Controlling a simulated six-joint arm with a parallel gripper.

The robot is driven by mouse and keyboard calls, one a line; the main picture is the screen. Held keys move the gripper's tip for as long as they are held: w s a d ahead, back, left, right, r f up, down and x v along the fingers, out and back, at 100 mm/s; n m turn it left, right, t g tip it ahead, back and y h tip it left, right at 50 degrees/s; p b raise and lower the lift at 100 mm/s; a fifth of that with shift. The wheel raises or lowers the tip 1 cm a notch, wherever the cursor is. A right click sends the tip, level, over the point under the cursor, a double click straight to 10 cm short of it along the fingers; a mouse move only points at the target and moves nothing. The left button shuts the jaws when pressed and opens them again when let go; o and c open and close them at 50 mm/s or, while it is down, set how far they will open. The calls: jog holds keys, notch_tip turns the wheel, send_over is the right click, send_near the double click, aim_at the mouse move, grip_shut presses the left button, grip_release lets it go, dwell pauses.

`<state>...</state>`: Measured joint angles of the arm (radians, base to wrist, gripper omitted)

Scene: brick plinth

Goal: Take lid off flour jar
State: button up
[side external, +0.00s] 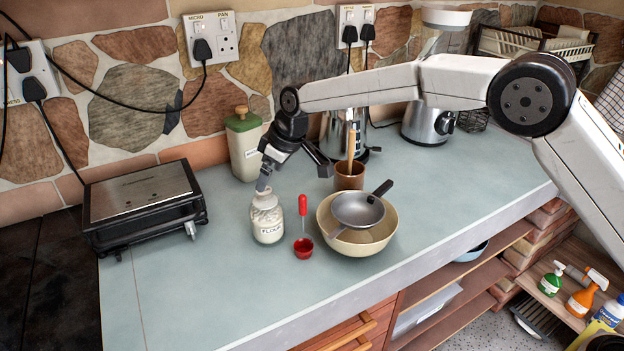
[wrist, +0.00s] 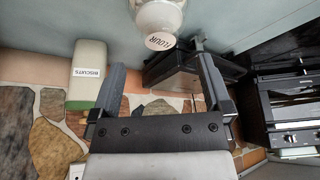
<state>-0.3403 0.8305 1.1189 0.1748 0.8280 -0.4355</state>
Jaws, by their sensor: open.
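The flour jar (side external: 268,225), pale with a "FLOUR" label, stands upright on the counter. Its top is partly covered by a finger of my gripper (side external: 295,179), so I cannot make out the lid clearly. My gripper is open, its fingers spread wide, with one fingertip close to the jar's top; I cannot tell if they touch. In the wrist view the jar (wrist: 158,16) shows at the top edge, partly cut off, beyond the open fingers of my gripper (wrist: 160,62). Nothing is seen held between the fingers.
A biscuits canister (side external: 244,150) and brown pot (side external: 349,178) stand behind. A grill (side external: 145,205) is left; the counter's front left is clear.

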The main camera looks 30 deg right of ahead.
aim_at(266, 191)
jog(key=shift+x, duration=2.65)
jog(key=shift+s, duration=0.1)
grip_shut()
jog(key=shift+r, duration=0.15)
